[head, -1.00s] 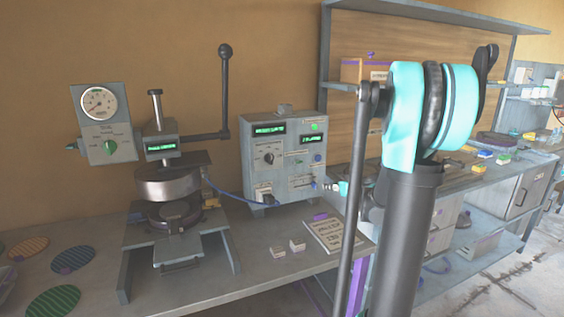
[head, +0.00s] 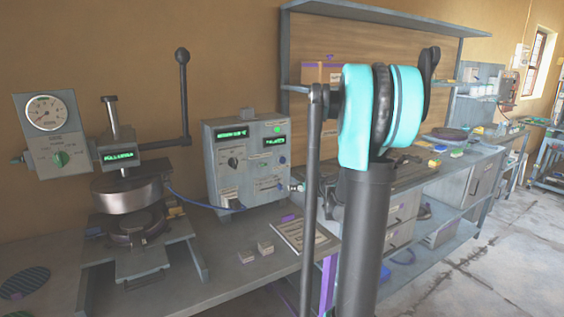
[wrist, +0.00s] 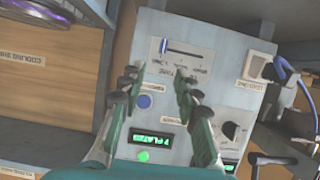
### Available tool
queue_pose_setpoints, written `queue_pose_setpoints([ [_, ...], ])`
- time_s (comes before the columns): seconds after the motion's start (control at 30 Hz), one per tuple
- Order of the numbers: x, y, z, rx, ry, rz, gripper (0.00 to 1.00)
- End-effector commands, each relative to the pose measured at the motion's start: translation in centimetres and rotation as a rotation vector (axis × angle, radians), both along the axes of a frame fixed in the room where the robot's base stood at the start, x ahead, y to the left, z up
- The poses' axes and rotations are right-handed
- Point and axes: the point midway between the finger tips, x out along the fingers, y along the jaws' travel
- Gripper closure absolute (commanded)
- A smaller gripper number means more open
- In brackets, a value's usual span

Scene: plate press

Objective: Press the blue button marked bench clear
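A blue round button (wrist: 144,101) sits on the grey control box (wrist: 178,30), in the wrist view. A small label lies beside it, too small to read. The same button (head: 282,160) shows small on the right of the box front (head: 222,140) in the head view. My gripper (wrist: 156,82) is open and empty in the wrist view, its two fingers spread on either side of the blue button in the picture. I cannot tell how far the fingertips are from the panel. In the head view my arm hides most of the gripper.
A green button (wrist: 144,156) and a lit display (wrist: 152,139) are near the blue button. A slider (wrist: 182,48) and a black knob (wrist: 231,130) share the panel. The press (head: 128,190) with its tall lever stands left of the box.

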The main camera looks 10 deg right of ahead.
Motion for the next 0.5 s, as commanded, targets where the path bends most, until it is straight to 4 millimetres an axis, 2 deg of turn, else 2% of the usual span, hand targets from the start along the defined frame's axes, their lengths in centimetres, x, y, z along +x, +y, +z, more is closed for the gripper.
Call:
queue_pose_setpoints([
  [0.03, 0.0, 0.0, 0.0, 0.003, 0.000, -0.001, 0.75],
  [0.17, -0.1, 0.0, 0.2, 0.066, 0.005, -0.022, 0.91],
  [0.23, -0.2, 0.0, 0.4, 0.154, 0.012, -0.050, 0.99],
  [0.37, -0.7, -0.1, 1.3, 0.420, 0.034, -0.128, 1.00],
  [0.5, -1.4, -0.2, 2.6, 0.778, 0.069, -0.210, 1.00],
])
